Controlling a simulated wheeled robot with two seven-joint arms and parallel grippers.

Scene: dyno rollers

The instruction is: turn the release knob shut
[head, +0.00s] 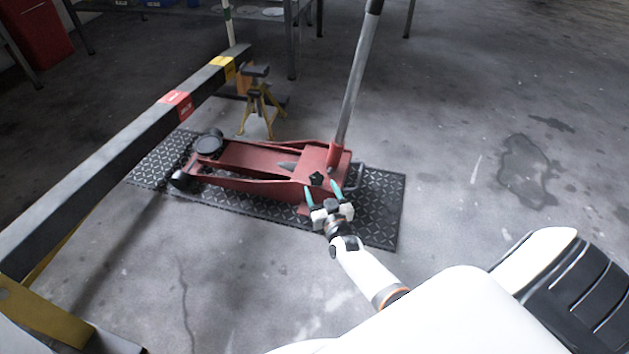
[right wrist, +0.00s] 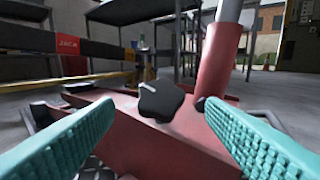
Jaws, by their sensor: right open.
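The release knob (head: 317,179) is a small black lobed knob on the rear of the red floor jack (head: 262,164). In the right wrist view the knob (right wrist: 161,101) sits near the middle, with a pale line on its top. My right gripper (head: 322,188) is open, its teal fingers (right wrist: 150,125) reaching toward the knob from either side. The knob shows beyond and between the fingertips; I see no contact. The jack's handle (head: 357,80) stands up in its red socket, just right of the knob. My left gripper is not in view.
The jack rests on a black tread mat (head: 385,215). A yellow jack stand (head: 258,105) stands behind it. A long dark beam (head: 125,150) with red and yellow labels runs along the left. Open concrete floor lies to the right, with a dark stain (head: 525,170).

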